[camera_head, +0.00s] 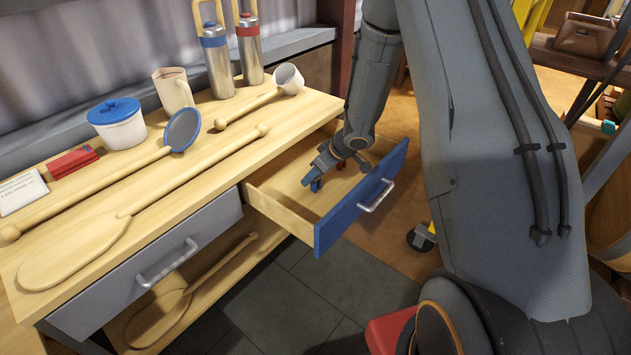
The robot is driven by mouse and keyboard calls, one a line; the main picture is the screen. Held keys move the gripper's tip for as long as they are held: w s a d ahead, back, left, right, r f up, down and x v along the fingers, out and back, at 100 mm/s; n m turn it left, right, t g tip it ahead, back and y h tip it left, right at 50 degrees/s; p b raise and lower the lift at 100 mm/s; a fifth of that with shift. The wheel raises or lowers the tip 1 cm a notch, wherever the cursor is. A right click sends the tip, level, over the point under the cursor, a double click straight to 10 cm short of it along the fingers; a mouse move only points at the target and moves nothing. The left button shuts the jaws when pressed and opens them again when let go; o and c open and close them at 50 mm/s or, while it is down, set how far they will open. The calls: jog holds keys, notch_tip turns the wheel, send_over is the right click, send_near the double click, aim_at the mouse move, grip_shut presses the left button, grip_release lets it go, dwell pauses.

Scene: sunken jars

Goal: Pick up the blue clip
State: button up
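A small blue object (314,186), which looks like the blue clip, shows at the tip of my gripper (319,175). My gripper reaches down into the open blue-fronted drawer (345,212). The blue object is small and partly hidden by the fingers. I cannot tell whether the fingers are closed on it, or whether it touches the drawer floor.
The wooden worktop (215,153) holds a white pot with a blue lid (118,124), a mug (173,90), two flasks, long wooden utensils and a red item (73,162). The drawer's walls and front surround my gripper closely. A grey drawer (160,262) is at left.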

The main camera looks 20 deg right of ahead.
jog(key=x, duration=0.3)
jog(key=shift+w+f+b, duration=0.2)
jog(key=shift+f+b, duration=0.1)
jog(key=shift+b, duration=0.1)
jog(key=c, duration=1.1)
